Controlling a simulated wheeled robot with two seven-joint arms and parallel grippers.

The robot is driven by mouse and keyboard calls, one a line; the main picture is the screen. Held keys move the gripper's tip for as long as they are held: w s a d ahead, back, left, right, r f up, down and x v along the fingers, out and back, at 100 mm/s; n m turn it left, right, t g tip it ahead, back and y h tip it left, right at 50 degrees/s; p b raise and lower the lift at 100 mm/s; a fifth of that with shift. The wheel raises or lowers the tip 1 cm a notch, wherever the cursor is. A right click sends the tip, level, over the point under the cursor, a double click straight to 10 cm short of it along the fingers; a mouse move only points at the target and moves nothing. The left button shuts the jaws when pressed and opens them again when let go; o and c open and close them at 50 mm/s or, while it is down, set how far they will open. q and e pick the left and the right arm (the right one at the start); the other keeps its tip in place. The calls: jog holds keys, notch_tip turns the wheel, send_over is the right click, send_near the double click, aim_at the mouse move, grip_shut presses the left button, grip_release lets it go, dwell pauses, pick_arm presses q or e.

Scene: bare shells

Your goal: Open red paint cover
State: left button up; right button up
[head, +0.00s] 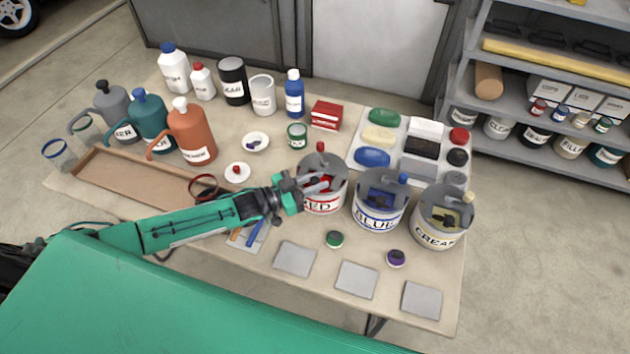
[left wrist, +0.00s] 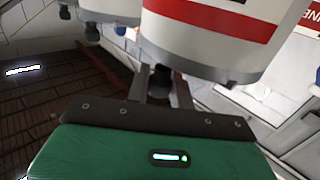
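The red paint can (head: 323,204) is white with a red "RED" label. A grey lid part with a dark red knob (head: 320,146) rises at its back, and red shows inside the rim. My left gripper (head: 320,184) is over the near left of the can's top, its fingers apart. In the left wrist view the gripper (left wrist: 160,84) has its fingers spread, with a dark piece between them that I cannot identify. A white can with a red band (left wrist: 215,25) is close beyond them. Whether they touch the lid is unclear. My right gripper is out of view.
The blue paint can (head: 380,218) and cream paint can (head: 436,236) stand to the right. A red box (head: 327,115) and white tray (head: 392,133) lie behind. Small lids (head: 334,239) and grey squares (head: 356,280) lie in front. Jugs and a wooden tray (head: 130,185) are left.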

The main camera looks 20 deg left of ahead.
pick_arm(q)
grip_shut()
jog(key=s+p, duration=0.2)
jog(key=s, duration=0.4)
jog(key=shift+s+a, duration=0.15)
jog(key=shift+s, duration=0.15)
jog(key=o, duration=0.6)
grip_release()
jog(key=shift+c, duration=0.2)
